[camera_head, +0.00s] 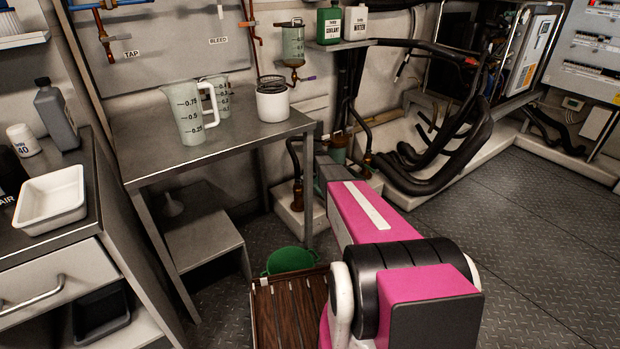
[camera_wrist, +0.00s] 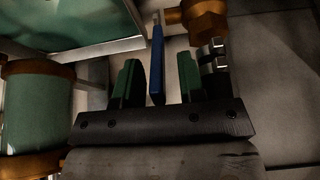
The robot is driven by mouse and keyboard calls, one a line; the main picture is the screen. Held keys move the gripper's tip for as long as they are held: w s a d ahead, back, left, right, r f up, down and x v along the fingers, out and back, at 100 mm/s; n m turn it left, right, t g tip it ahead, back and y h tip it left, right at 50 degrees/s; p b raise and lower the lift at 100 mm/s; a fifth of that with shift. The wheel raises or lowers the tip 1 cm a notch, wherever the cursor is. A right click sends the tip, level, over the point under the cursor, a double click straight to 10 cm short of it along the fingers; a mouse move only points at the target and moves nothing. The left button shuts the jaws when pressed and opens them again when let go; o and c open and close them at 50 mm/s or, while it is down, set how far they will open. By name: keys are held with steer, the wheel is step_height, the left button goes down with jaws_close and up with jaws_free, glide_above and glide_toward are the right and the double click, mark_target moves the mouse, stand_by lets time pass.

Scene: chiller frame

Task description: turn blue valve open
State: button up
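The blue valve shows in the wrist view as a thin blue lever handle (camera_wrist: 157,60), long and seen nearly edge-on. Its top end lies close to a copper-coloured fitting (camera_wrist: 203,18). My gripper (camera_wrist: 158,80) has its two green-and-black fingers apart, one on each side of the lower part of the handle. Gaps show between the handle and both fingers, so I see no contact. In the head view my pink arm reaches toward the pipework at the back, and I cannot make out the gripper or the blue handle there.
In the wrist view a green cylinder with copper-coloured ends (camera_wrist: 38,108) stands left of the gripper. Metal nuts (camera_wrist: 214,55) sit close by the right finger. In the head view a steel table (camera_head: 160,160) stands left of my arm, with black hoses (camera_head: 440,165) to the right.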

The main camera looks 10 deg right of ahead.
steer(key=shift+s+r, duration=0.1)
steer(key=v, duration=1)
steer(key=shift+r, duration=0.3)
steer(key=shift+d, duration=0.1)
